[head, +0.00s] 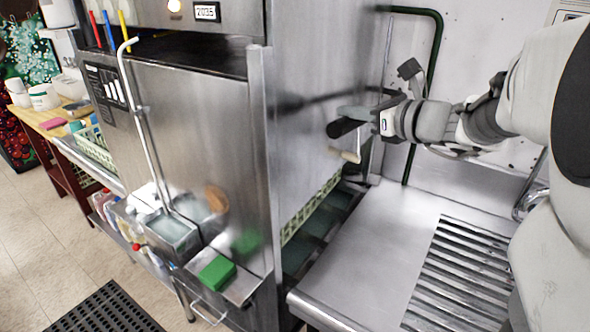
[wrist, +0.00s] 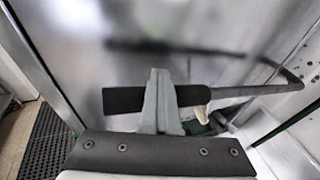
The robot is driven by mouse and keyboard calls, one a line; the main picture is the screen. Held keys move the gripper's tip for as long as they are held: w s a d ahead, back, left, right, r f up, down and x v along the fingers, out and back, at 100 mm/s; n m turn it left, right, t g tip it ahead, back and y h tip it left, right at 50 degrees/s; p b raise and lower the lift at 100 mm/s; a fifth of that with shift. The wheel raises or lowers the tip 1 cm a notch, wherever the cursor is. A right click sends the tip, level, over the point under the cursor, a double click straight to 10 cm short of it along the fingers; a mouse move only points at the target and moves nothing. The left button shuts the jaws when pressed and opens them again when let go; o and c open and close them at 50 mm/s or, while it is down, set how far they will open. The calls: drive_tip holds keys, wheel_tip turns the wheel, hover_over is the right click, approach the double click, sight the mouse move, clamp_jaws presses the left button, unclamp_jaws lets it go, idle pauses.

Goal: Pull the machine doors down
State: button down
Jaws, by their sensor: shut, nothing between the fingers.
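The steel dish machine (head: 200,130) fills the middle of the head view. Its right side door (head: 310,90) is a plain steel sheet; a gap below its lower edge shows part of a green rack (head: 300,215). A black handle grip (head: 346,128) sticks out before this side. In the wrist view the grip (wrist: 125,100) sits on a grey bar (wrist: 245,90) that bends away at the right. My gripper (wrist: 159,78) is shut and empty, its fingers crossing in front of the grip. I cannot tell whether they touch it. The fingers are hard to make out in the head view.
A steel drain table (head: 365,225) with a ribbed section lies below my arm. A green pipe (head: 437,50) runs on the back wall. A green sponge (head: 216,272) lies on a ledge at the machine's front. A black floor mat (head: 105,312) is at lower left.

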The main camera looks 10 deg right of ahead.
wheel_tip(320, 180, down, 29)
drive_tip(key=w+d+b, duration=0.1)
drive_tip(key=d+b, duration=0.1)
drive_tip(key=b, duration=2.2)
drive_tip(key=s+d+r+p, duration=0.3)
drive_tip(key=s+r+p, duration=0.2)
drive_tip(key=s, duration=0.3)
drive_tip(key=shift+s+d+r, duration=0.2)
drive_tip(key=shift+d+r, duration=0.15)
drive_tip(key=shift+r, duration=0.1)
